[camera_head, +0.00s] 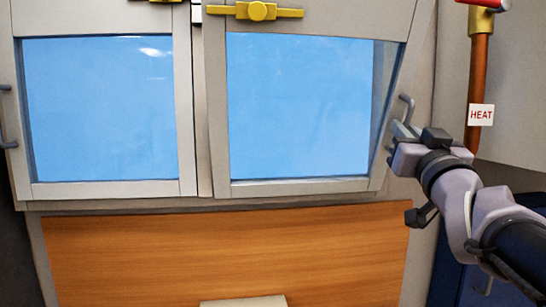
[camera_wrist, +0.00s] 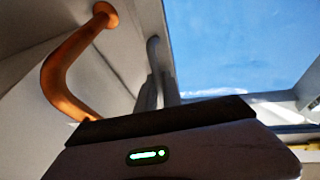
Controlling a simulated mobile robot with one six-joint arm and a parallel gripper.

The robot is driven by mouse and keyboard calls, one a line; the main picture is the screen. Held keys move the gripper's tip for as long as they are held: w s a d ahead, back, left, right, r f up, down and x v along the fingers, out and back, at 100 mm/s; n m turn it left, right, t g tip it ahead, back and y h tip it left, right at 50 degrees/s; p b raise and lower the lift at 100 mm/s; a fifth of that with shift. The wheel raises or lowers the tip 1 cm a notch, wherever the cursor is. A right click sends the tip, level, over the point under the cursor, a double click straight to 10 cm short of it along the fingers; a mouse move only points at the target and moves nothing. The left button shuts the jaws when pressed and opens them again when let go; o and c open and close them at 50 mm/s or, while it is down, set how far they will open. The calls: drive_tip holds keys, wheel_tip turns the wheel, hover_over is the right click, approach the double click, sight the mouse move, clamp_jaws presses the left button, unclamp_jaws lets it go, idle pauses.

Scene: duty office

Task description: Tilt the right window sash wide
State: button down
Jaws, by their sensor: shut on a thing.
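The right window sash (camera_head: 290,188) has a pale frame around blue glass. Its top leans out toward me, and its right side slants away from the surround. A yellow latch bar (camera_head: 256,11) is on its top rail. A grey bar handle (camera_head: 406,108) is on its right edge; the handle also shows in the wrist view (camera_wrist: 152,65). My gripper (camera_head: 403,137) is at the lower part of this handle and shut on it. The fingertips are partly hidden in both views.
The left sash (camera_head: 108,190) stands beside it, with its own side handle (camera_head: 6,115). A copper pipe (camera_head: 478,75) with a HEAT sign (camera_head: 481,115) runs close to the right of my gripper. A wooden panel (camera_head: 220,255) is below the windows. A dark blue cabinet (camera_head: 470,265) is at lower right.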

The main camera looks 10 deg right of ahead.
drive_tip(key=shift+s+f+b, duration=0.25)
drive_tip(key=shift+f+b, duration=0.15)
drive_tip(key=shift+b, duration=0.1)
drive_tip(key=shift+r, duration=0.2)
drive_tip(key=c, duration=1.5)
unclamp_jaws()
